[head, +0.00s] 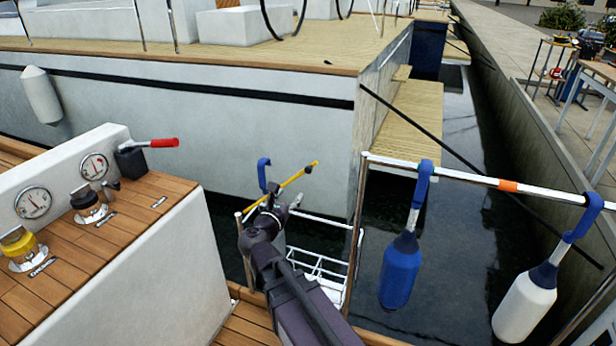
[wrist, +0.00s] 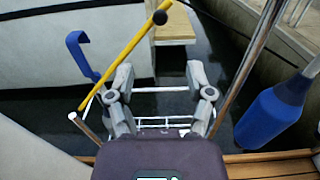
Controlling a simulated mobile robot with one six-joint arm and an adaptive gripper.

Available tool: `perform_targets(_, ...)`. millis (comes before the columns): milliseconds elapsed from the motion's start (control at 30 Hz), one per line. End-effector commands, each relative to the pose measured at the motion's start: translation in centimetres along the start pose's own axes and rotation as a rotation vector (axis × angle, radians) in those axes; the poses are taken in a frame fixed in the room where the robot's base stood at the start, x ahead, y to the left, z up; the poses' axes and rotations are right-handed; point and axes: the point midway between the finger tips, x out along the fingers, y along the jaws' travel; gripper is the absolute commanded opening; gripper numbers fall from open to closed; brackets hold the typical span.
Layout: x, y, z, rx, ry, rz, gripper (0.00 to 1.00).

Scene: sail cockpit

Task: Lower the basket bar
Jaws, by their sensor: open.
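The basket bar appears to be the yellow bar (head: 297,176) with a black knob at its upper right end. It slants upward from the left rail post, and in the wrist view (wrist: 130,50) it passes beside my left finger; I cannot tell if they touch. A white wire basket (head: 322,268) hangs in the rail gap below and also shows in the wrist view (wrist: 165,125). My gripper (head: 283,198) is open with nothing between its fingers (wrist: 160,75).
A blue strap hook (head: 263,174) stands left of the bar. A blue fender (head: 400,270) and a white fender (head: 525,303) hang from the rail (head: 460,175) at right. A white console (head: 150,260) with a red-handled lever (head: 155,143) stands at left. Water lies beyond.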

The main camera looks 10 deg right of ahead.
Motion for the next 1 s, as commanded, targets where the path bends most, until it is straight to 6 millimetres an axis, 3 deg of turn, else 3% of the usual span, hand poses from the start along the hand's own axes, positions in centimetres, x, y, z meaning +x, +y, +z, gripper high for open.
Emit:
perform_targets(567,1.1,0.1,0.0,0.002,0.002,-0.001,0.67)
perform_targets(1000,6.9,0.2,0.0,0.002,0.002,-0.001,0.67)
